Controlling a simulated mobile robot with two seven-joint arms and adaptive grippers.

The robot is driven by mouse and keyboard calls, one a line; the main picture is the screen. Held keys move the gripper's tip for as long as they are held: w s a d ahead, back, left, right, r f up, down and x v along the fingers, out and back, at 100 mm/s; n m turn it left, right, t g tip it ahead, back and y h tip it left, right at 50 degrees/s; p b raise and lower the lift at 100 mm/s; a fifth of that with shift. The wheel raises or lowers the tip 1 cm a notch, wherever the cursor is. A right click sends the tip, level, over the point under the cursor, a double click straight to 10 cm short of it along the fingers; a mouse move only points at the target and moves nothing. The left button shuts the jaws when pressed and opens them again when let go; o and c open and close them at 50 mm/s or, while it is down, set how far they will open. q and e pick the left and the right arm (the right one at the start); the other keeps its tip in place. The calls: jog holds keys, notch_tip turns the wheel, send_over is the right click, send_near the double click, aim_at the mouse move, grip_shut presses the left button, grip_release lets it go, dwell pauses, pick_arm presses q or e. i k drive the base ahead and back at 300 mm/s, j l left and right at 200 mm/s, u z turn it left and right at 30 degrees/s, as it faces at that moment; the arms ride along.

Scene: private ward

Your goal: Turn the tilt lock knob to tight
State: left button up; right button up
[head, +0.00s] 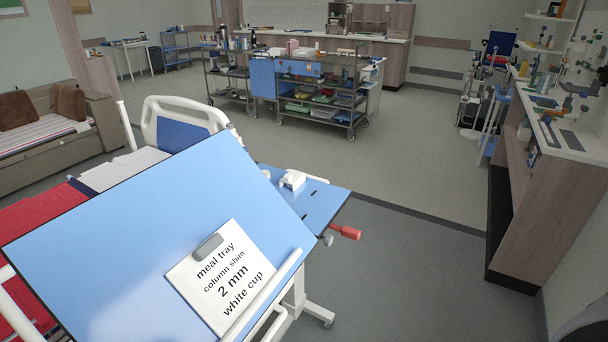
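A blue overbed table has a large tilted panel (150,215) and a smaller flat leaf (318,203) at its right. Under the right edge of the leaf, a red handle (346,232) sticks out to the right. A small grey knob-like part (328,240) sits just left of and below it. I cannot tell which of these is the tilt lock knob, and no tight or loose marking is readable. A white card (222,280) under a grey clip on the panel reads "meal tray column shim 2 mm white cup". Neither gripper is in view.
A small white object (292,180) sits on the leaf. A hospital bed (185,122) with red bedding is behind the panel. Loaded trolleys (320,95) stand farther back, and a wood-fronted counter (530,170) is at right. The floor right of the table is clear.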

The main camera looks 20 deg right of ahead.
aim_at(328, 241)
jog(key=i+l+u, duration=0.4)
jog(key=l, duration=0.5)
jog(key=i+l+u, duration=0.1)
jog(key=l+u, duration=0.25)
jog(key=l, duration=0.55)
jog(key=l+u, duration=0.4)
jog(key=l, duration=0.55)
jog(key=l+u, duration=0.4)
jog(key=l, duration=1)
jog(key=k+l+u, duration=0.15)
jog(key=l, duration=0.6)
jog(key=k+l+u, duration=0.15)
jog(key=l, duration=0.25)
jog(key=u, duration=1.1)
